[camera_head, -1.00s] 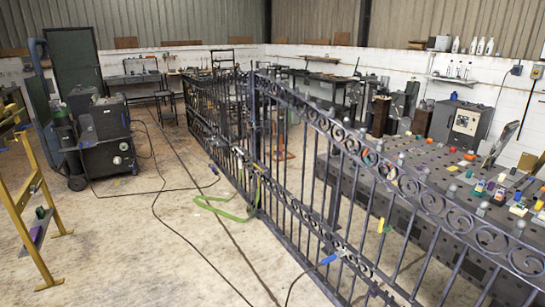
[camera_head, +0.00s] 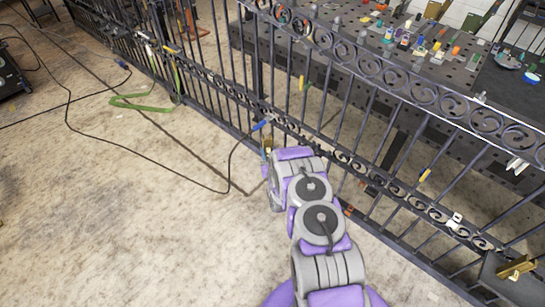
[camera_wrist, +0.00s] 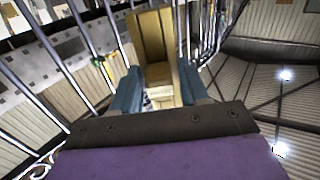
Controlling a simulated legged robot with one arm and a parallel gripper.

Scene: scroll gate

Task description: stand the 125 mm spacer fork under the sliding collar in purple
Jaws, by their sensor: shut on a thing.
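My gripper (camera_wrist: 158,88) is shut on a tan, brass-coloured block with upright prongs, which looks like the spacer fork (camera_wrist: 153,35). Its blue-grey fingers flank the fork's lower part in the wrist view. In the head view my purple and grey arm reaches to the gate, and a small brass-coloured bit of the fork (camera_head: 268,144) shows past its end, close to the lower scroll band. Most of the gripper is hidden there by the arm. I cannot make out a purple sliding collar on the gate in either view. The fork's size marking cannot be read.
The dark iron gate (camera_head: 345,157) runs diagonally across, with bars close to my arm. A brass-coloured piece (camera_head: 517,267) lies on a dark shelf (camera_head: 497,283) at right. A blue-handled tool (camera_head: 262,125) and a cable are near the gripper. Open floor (camera_head: 130,230) lies left.

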